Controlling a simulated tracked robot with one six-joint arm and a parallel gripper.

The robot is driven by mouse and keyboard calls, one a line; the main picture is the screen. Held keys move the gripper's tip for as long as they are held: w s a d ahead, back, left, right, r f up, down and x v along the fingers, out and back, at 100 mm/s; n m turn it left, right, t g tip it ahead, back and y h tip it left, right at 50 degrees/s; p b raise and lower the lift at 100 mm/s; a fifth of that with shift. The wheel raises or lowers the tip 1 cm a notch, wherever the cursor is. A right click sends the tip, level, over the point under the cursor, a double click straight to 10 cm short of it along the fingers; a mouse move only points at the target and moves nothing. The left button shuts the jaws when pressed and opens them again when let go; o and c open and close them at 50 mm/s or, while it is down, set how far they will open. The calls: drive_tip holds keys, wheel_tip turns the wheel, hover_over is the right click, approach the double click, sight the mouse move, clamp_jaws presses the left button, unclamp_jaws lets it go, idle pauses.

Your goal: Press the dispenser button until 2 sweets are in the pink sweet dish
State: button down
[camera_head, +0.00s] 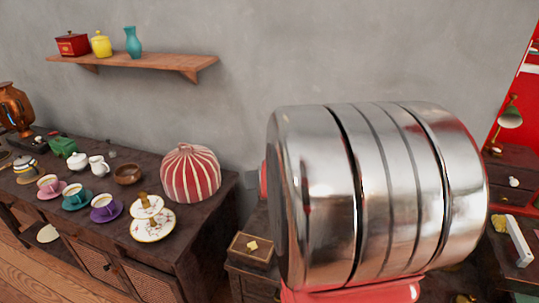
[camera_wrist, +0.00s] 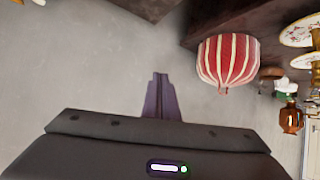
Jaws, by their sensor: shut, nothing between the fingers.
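My gripper (camera_wrist: 160,80) shows in the wrist view with its fingers together, empty, in front of the bare grey wall. It does not show in the head view, where my large shiny metal arm part covers the centre right. I cannot make out the dispenser, its button, the pink sweet dish or any sweets in either view. They may be hidden behind my arm or out of view.
A dark sideboard (camera_head: 155,245) on the left holds a striped tea cosy (camera_head: 190,174), several cups on saucers, a cake stand (camera_head: 153,225) and a wooden bowl (camera_head: 128,174). A box (camera_head: 250,262) sits beyond its right end. A shelf (camera_head: 140,62) is on the wall.

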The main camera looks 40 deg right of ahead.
drive_tip(key=s+d+f+m+g+h, duration=0.1)
drive_tip(key=s+d+f+h, duration=0.1)
drive_tip(key=s+d, duration=0.3)
drive_tip(key=s+d+f+m+h, duration=0.2)
drive_tip(key=s+d+f, duration=0.3)
drive_tip(key=d, duration=0.7)
drive_tip(key=s+d+f+m+g+h, duration=0.1)
drive_tip(key=s+d+f+h, duration=0.1)
drive_tip(key=s+d, duration=0.3)
drive_tip(key=d+f, duration=0.1)
drive_tip(key=d, duration=0.2)
drive_tip(key=shift+s+d+f+m+g+h, duration=0.2)
drive_tip(key=shift+d+f+m+g+h, duration=0.1)
drive_tip(key=shift+f+m+h, duration=0.1)
drive_tip(key=w+d+f, duration=0.3)
drive_tip(key=d+f, duration=0.3)
drive_tip(key=d, duration=0.2)
drive_tip(key=shift+w+d+f, duration=0.25)
drive_tip(key=shift+w+d, duration=0.1)
drive_tip(key=shift+w, duration=0.05)
